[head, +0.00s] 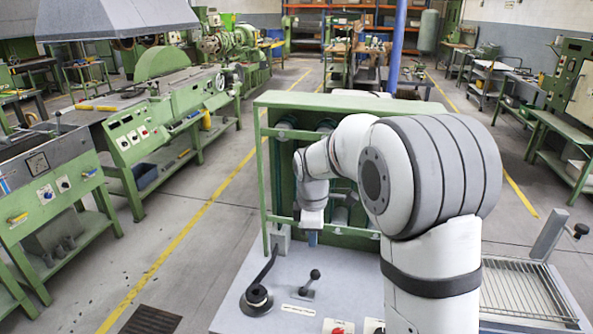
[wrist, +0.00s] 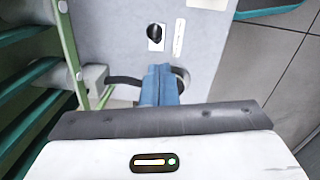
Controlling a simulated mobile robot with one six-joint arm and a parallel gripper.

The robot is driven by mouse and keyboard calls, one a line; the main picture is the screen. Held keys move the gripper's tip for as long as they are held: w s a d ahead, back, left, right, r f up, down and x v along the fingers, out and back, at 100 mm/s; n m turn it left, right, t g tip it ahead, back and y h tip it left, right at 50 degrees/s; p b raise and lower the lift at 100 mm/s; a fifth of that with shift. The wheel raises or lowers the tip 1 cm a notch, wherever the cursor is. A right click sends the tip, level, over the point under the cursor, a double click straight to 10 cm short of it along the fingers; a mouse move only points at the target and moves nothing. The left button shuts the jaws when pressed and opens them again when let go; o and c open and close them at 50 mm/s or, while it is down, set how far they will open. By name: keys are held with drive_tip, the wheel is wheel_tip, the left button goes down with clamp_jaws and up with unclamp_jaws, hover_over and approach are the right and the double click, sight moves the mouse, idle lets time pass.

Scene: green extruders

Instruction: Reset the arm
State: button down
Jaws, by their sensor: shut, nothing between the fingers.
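My arm reaches forward to the green-framed machine (head: 320,101). My gripper (head: 312,238) points down in front of the frame, near the back edge of the machine's light grey worktop (head: 345,296). In the wrist view my gripper's blue fingers (wrist: 161,84) are together and hold nothing. They hang over the worktop (wrist: 115,40) and partly cover a lever with a dark arm (wrist: 123,80). My upper arm hides the right part of the frame in the head view.
A black lever with a round base (head: 257,300) and a small black-knobbed lever (head: 308,284) stand on the worktop. A wire rack (head: 520,290) is at the right. Green machines (head: 130,135) line the left; the floor aisle (head: 205,220) between is clear.

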drive_tip(key=s+d+r+m, duration=0.2)
drive_tip(key=s+m, duration=0.3)
drive_tip(key=s, duration=0.3)
drive_tip(key=s+d+r+m+t, duration=0.1)
drive_tip(key=s+d+m, duration=0.2)
drive_tip(key=s+m, duration=0.3)
drive_tip(key=s+d+r+m+t, duration=0.1)
drive_tip(key=s+m, duration=0.4)
drive_tip(key=s, duration=0.7)
drive_tip(key=shift+d+r+m, duration=0.3)
drive_tip(key=shift+d+r, duration=0.55)
drive_tip(key=shift+d, duration=0.25)
drive_tip(key=c, duration=2.2)
unclamp_jaws()
